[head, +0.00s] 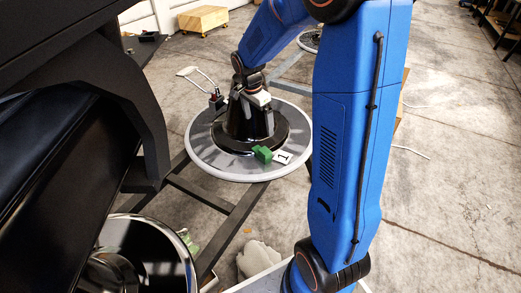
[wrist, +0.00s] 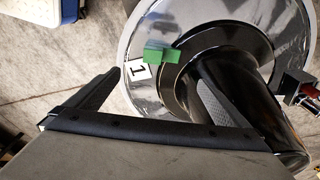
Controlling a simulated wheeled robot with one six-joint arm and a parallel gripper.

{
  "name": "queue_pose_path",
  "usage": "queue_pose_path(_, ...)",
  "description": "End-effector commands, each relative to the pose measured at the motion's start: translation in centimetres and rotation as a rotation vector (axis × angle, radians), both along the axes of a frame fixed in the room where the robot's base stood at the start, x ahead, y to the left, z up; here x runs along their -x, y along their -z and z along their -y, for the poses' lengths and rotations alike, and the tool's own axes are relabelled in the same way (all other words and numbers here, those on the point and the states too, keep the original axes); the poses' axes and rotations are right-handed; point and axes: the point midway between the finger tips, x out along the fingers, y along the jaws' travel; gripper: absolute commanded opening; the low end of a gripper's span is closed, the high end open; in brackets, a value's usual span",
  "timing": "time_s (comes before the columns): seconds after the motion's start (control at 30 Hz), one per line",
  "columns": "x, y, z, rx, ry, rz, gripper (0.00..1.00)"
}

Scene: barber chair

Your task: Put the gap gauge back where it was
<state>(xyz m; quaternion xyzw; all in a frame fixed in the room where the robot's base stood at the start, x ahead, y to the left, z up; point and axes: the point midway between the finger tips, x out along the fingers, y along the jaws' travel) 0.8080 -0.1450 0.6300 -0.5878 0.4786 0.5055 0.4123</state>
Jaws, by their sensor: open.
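A small green stepped block (head: 262,154), which looks like the gap gauge, rests on the round grey base disc (head: 205,150) beside a white card marked 1 (head: 283,157). In the wrist view the green block (wrist: 161,52) lies at the edge of the black ring around the pedestal, beside the card (wrist: 138,71). My gripper (head: 255,103) is over the disc close to the black pedestal. In the wrist view my gripper (wrist: 158,77) has its fingers wide apart with nothing between them. The green block is just beyond the fingertips.
The black pedestal (wrist: 222,92) rises close by the right finger. The dark chair (head: 50,170) fills the left, with a chrome bowl-like part (head: 150,240) below. Concrete floor is open at right.

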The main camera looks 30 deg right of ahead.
Motion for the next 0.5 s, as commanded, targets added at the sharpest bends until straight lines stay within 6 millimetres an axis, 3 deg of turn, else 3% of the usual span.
queue_pose_path(0.17, -0.3, 1.5, 0.2, 0.001, 0.014, -0.003, 1.0)
queue_pose_path(0.5, -0.4, 7.3, 1.1, 0.0, 0.012, -0.005, 1.0)
